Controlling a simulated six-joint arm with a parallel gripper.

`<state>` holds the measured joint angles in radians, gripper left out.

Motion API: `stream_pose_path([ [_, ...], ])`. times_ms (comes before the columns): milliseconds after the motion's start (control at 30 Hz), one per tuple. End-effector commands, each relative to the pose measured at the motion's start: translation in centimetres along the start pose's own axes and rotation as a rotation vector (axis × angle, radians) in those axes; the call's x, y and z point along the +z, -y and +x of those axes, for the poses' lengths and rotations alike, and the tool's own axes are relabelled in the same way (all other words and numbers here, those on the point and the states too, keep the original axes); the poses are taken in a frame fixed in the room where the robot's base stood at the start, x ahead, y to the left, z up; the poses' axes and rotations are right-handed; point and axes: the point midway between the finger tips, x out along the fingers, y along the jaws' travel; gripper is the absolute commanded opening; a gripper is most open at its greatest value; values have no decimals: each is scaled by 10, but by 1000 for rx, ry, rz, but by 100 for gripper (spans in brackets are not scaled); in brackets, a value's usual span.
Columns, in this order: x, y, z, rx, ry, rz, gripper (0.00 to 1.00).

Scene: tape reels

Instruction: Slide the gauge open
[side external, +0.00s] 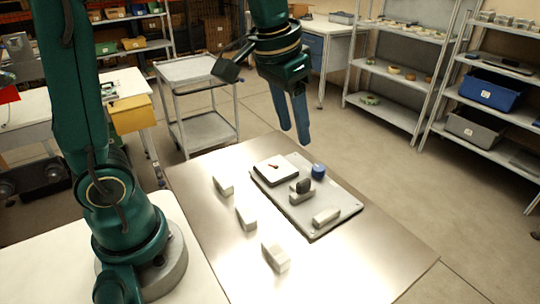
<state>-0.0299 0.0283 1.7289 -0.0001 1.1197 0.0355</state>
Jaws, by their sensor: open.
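A grey board (337,197) lies on the metal table and bears several fixtures. A grey block with a dark upright knob (303,186) sits near its middle. A pale square plate with a small brown piece on top (274,169) is at its back left. A blue round part (318,171) is at the back right, and a pale block (326,216) is near the front. I cannot tell which of these is the gauge. My gripper (294,136) hangs above the board's back edge with its blue fingers pointing down. It is open, empty and apart from all the fixtures.
Three loose pale blocks, at the back (223,185), middle (246,218) and front (276,257), lie on the metal table (350,265) left of the board. The table's front right is clear. A grey trolley (195,70) and shelves stand beyond.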

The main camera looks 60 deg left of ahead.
Motion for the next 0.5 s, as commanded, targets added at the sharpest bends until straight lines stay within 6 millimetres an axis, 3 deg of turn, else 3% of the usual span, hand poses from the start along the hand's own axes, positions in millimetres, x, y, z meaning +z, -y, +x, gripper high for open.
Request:
stream_pose_path([
  [233, -27, 6, 61, 3, 153, -12, 50],
  [500, -20, 9, 102, 6, 259, -20, 50],
])
